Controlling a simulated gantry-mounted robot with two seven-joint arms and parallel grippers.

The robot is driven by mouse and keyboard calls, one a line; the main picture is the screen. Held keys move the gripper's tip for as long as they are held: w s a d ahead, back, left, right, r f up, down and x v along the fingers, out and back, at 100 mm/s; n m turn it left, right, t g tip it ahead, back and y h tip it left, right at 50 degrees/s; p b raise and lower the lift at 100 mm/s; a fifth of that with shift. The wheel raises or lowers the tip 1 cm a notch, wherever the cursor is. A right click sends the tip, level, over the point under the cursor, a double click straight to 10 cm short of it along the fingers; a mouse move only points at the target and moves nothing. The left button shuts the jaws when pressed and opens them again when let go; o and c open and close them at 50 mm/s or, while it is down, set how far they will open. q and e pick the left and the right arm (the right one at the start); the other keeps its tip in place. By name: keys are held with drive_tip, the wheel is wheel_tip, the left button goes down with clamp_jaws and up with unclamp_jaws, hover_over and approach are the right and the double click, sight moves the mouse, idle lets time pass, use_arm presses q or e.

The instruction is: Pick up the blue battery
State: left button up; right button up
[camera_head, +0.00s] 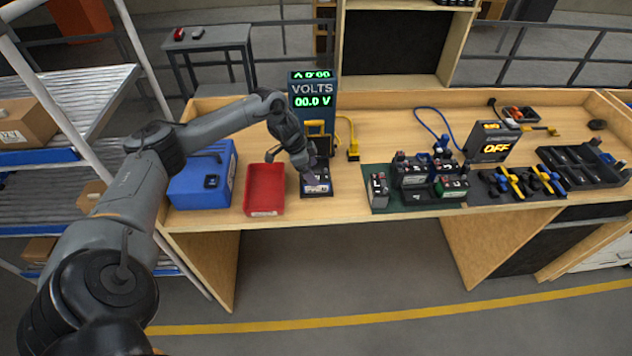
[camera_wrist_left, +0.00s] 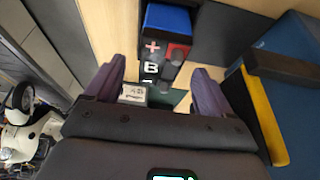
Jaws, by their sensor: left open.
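My left gripper (camera_head: 310,176) is open, low over a dark stand at the bench's front edge, just right of the red bin. In the left wrist view its two purple-grey fingers (camera_wrist_left: 155,92) are apart, with no object clamped between them. A blue-topped block (camera_wrist_left: 168,18) with a black face marked plus, B and minus lies beyond the fingertips; I cannot tell whether it is a battery or part of the stand. A pale piece (camera_wrist_left: 133,93) shows near the left finger. A battery with blue on it (camera_head: 442,157) stands at the back of the group on the green mat. My right gripper is not in view.
The red bin (camera_head: 265,189) and a blue box (camera_head: 203,182) stand left of the gripper. The volts display (camera_head: 312,98) rises behind it. The green mat (camera_head: 400,206) holds several batteries to the right. Bare bench lies between the stand and the mat.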

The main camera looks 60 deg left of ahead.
sight(316, 174)
use_arm(q)
drive_tip(key=shift+x, duration=2)
drive_tip(key=c, duration=1.3)
drive_tip(key=shift+c, duration=0.2)
drive_tip(key=shift+r, duration=0.1)
